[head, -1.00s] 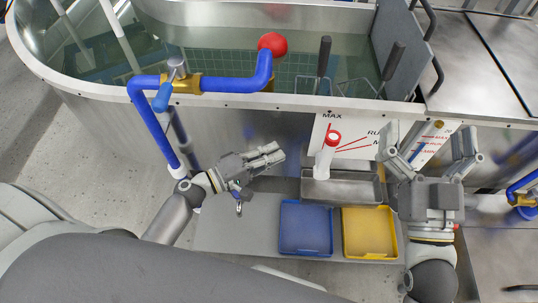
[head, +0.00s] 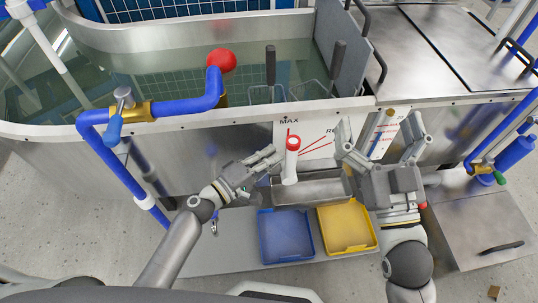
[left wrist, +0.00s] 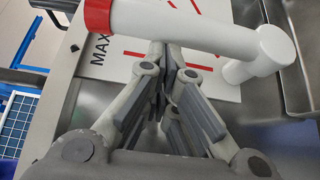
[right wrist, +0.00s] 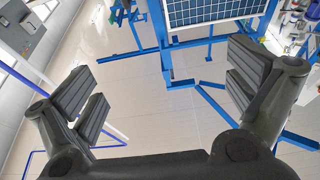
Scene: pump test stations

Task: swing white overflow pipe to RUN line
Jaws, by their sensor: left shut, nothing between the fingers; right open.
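The white overflow pipe (head: 290,168) with a red ring at its upper end stands roughly upright in front of a white plate (head: 318,150) with red lines. Its red end is just below the word MAX; the RUN label is to the right, partly hidden by my right gripper. My left gripper (head: 279,154) is shut and empty, immediately left of the pipe. In the left wrist view the pipe (left wrist: 195,28) crosses just past the shut fingertips (left wrist: 170,50); I cannot tell if they touch.
A metal trough (head: 311,188) lies under the pipe. A blue tray (head: 286,236) and a yellow tray (head: 347,226) sit on a grey shelf in front. The water tank's rim (head: 235,117) is behind, with blue piping (head: 180,107) at the left and a red ball (head: 222,60).

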